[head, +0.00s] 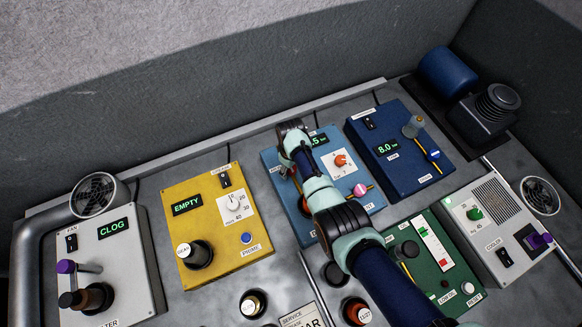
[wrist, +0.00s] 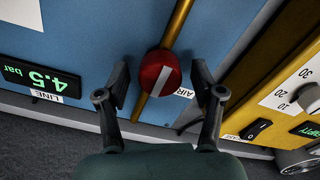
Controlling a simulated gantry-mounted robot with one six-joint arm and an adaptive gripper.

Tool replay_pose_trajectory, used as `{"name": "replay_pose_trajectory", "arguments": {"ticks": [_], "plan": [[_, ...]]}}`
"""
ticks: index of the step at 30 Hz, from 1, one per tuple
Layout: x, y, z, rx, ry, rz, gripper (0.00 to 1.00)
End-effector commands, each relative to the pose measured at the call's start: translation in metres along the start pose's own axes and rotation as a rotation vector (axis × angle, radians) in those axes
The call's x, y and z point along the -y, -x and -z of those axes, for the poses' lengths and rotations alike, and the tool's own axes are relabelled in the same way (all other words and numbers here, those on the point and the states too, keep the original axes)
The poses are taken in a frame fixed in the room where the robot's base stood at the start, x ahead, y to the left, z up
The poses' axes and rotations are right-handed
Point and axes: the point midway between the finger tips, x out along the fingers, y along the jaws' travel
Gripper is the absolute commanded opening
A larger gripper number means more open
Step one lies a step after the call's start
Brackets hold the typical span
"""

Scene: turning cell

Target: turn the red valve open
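The red valve (wrist: 161,70) is a round red knob with a white bar across its top. It sits on a brass pipe (wrist: 179,28) on the blue panel (wrist: 95,35). In the wrist view the bar slants up to the right. My gripper (wrist: 160,82) is open, with one dark finger on each side of the knob and a visible gap on both sides. I cannot tell how far its fingertips are above the panel. In the head view my arm covers much of this blue panel (head: 325,215), and the valve cannot be made out clearly.
A display (wrist: 42,80) reading 4.5 bar is left of the valve in the wrist view. An AIR label (wrist: 186,144) lies near it. The yellow panel (wrist: 262,100) is close on the right. A dark blue panel (head: 392,140) reading 8.0 stands beyond in the head view.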

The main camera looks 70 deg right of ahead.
Motion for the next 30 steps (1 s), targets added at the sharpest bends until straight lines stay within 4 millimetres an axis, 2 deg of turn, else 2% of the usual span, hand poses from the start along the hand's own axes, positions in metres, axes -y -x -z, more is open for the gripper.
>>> {"name": "replay_pose_trajectory", "arguments": {"ticks": [7, 11, 14, 21, 25, 30], "plan": [[0.0, 0.0, 0.0, 0.0, -0.001, 0.0, 0.68], [0.0, 0.011, 0.001, -0.002, -0.001, -0.001, 0.68], [0.0, 0.031, 0.001, -0.004, -0.001, -0.002, 0.68], [0.0, 0.091, 0.001, -0.003, 0.0, -0.002, 0.68], [0.0, 0.111, 0.0, -0.001, 0.0, -0.001, 0.68], [0.0, 0.12, -0.001, 0.001, 0.0, 0.0, 0.68]]}}
